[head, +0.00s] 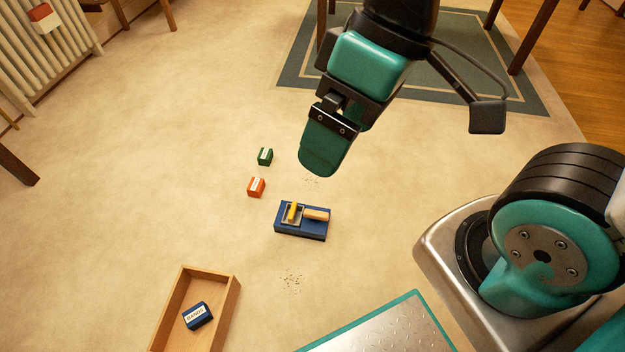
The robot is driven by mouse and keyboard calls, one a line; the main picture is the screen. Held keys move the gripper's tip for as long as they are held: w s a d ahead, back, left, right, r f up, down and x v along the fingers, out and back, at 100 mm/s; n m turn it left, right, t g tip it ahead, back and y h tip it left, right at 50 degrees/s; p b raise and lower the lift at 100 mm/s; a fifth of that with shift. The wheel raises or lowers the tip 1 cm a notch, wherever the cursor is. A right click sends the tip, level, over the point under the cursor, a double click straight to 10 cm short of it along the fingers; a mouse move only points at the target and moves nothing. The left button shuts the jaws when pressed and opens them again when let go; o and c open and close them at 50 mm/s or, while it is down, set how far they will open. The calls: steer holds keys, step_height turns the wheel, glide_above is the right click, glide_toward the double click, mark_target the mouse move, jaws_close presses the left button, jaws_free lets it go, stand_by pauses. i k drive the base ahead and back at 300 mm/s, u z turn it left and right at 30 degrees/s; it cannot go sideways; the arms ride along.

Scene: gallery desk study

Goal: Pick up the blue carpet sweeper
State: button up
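The blue carpet sweeper (289,231) lies on the beige carpet near the middle of the head view. It is a flat blue block with a metal frame, a yellow piece and a light wooden handle (316,214) on top. My gripper (322,160) hangs above and behind it, apart from it, pointing down. One teal finger shows broadside; the other finger is mostly hidden behind it, so the gap between them does not show. I see nothing held in it.
A green block (265,156) and an orange block (256,187) sit left of the sweeper. A wooden tray (232,300) at the front holds a blue labelled block (197,316). A radiator (40,50) stands at far left; furniture legs stand at the back.

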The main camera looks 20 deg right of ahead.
mark_target(314, 224)
steer(key=u, duration=0.4)
steer(key=k, duration=0.5)
steer(key=u, duration=0.7)
steer(key=i, duration=0.95)
steer(key=z, duration=0.55)
